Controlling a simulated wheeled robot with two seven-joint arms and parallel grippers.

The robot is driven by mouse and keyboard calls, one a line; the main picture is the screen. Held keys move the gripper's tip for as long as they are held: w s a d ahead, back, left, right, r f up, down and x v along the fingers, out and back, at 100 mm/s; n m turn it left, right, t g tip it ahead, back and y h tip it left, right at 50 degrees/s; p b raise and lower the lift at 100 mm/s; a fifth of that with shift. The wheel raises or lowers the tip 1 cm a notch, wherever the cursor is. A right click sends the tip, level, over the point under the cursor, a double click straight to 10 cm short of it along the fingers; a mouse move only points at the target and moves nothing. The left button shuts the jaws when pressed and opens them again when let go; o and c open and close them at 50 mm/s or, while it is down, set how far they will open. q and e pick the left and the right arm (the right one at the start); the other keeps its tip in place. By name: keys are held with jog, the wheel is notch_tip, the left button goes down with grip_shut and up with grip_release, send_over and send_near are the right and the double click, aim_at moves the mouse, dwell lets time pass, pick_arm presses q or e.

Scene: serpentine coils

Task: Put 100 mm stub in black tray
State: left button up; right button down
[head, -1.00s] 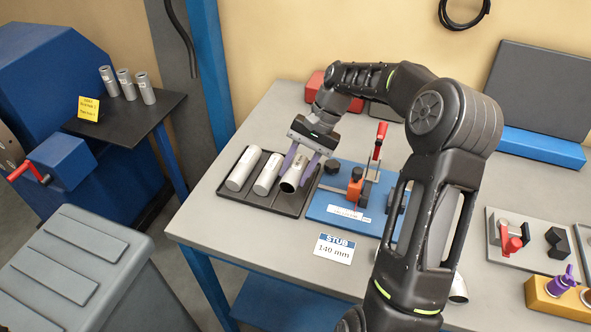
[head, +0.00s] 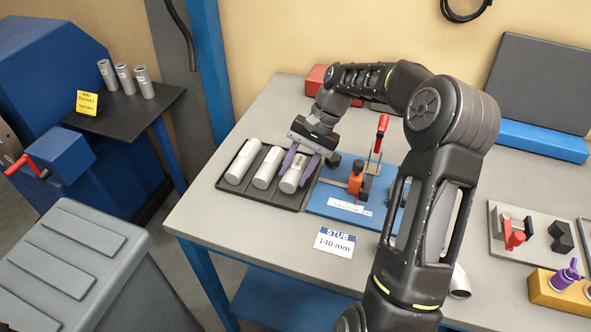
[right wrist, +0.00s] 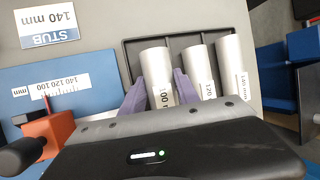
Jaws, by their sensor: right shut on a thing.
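The 100 mm stub (head: 290,184) is a pale metal tube in the rightmost place of the black tray (head: 272,198) in the head view. My right gripper (head: 293,174) has its purple fingers on both sides of this stub and is shut on it. The right wrist view shows the stub (right wrist: 155,66) with a 100 label, lying over the tray (right wrist: 132,50) between the fingers. Whether it rests fully on the tray floor I cannot tell. My left gripper is not in view.
Two more stubs lie in the tray, a middle one (head: 267,168) labelled 120 and a left one (head: 243,162). A blue fixture (head: 328,196) with a red-handled clamp (head: 380,135) stands right beside the tray. A STUB 140 mm card (head: 334,242) lies in front.

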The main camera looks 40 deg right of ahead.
jog(key=shift+f, duration=0.15)
jog(key=shift+f, duration=0.25)
jog(key=shift+s+f+b, duration=0.15)
jog(key=shift+f+b, duration=0.15)
jog(key=shift+b, duration=0.05)
